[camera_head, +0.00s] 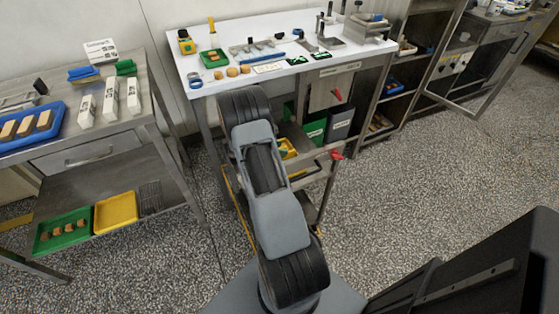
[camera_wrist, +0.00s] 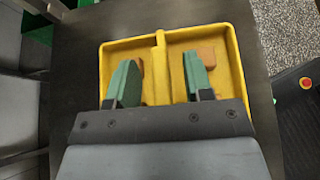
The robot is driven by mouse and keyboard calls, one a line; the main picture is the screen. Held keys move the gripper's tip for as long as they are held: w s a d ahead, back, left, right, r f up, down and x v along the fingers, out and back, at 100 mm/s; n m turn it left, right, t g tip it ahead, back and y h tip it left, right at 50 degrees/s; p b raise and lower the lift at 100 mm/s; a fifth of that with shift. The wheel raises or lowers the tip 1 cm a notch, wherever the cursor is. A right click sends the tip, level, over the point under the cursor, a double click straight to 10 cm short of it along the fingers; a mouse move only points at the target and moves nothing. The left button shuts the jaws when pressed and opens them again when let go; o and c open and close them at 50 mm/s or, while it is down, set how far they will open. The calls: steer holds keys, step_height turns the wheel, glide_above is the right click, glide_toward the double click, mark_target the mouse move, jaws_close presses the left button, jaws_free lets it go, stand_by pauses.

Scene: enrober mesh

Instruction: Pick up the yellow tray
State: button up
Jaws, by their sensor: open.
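In the wrist view a yellow tray (camera_wrist: 183,40) with two compartments lies on a dark surface below my gripper (camera_wrist: 158,76). Each compartment holds a brown piece, partly hidden behind a finger. My gripper is open, with its two green fingers apart on either side of the tray's central divider. Whether the fingers touch the tray is unclear. The tray's near side is hidden by the gripper body. In the head view a yellow tray (camera_head: 287,147) shows partly beside my arm on the cart; my gripper is hidden there.
Another yellow tray (camera_head: 115,213) lies on the left table's lower shelf, beside a green tray (camera_head: 42,240) of brown pieces. A white-topped table (camera_head: 225,92) with several tools stands behind the cart. Open shelving (camera_head: 410,75) stands to the right. The speckled floor at right is clear.

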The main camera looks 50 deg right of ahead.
steer(key=shift+s+d+f, duration=0.1)
steer(key=shift+d+f, duration=0.05)
steer(key=shift+d, duration=0.05)
steer(key=shift+c, duration=0.3)
jaws_close()
stand_by(0.3)
